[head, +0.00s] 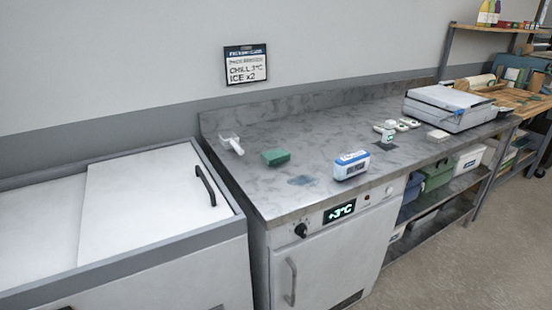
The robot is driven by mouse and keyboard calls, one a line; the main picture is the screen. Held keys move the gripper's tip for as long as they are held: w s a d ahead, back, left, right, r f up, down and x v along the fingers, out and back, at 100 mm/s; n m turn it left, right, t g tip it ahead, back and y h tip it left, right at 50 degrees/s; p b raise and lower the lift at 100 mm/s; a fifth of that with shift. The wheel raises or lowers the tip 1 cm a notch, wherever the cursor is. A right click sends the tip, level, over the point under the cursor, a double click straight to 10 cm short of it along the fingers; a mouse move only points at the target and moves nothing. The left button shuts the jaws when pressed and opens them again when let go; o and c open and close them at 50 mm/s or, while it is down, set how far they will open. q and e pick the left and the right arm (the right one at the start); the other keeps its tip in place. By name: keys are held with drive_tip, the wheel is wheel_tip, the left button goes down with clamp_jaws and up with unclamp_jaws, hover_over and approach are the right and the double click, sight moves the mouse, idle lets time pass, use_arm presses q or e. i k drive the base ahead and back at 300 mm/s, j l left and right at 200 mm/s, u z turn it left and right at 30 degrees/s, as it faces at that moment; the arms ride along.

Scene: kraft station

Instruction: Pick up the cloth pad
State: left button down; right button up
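A small green folded pad (275,157), which looks like the cloth pad, lies on the grey worktop (240,190) near its left end. A flat blue-grey patch (301,180) lies on the worktop to its right and nearer the front; I cannot tell whether it is a thin cloth or a wet spot. Neither of my grippers is in view.
A white handled tool (232,144) lies left of the pad. Farther right are a small white device (387,130) and a large white machine (449,107). A white chest (140,205) adjoins the worktop's left side.

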sight(278, 156)
drive_tip(key=i+l+u, duration=0.15)
drive_tip(key=l+u, duration=0.25)
drive_tip(key=i+l+u, duration=0.15)
drive_tip(key=l+u, duration=0.25)
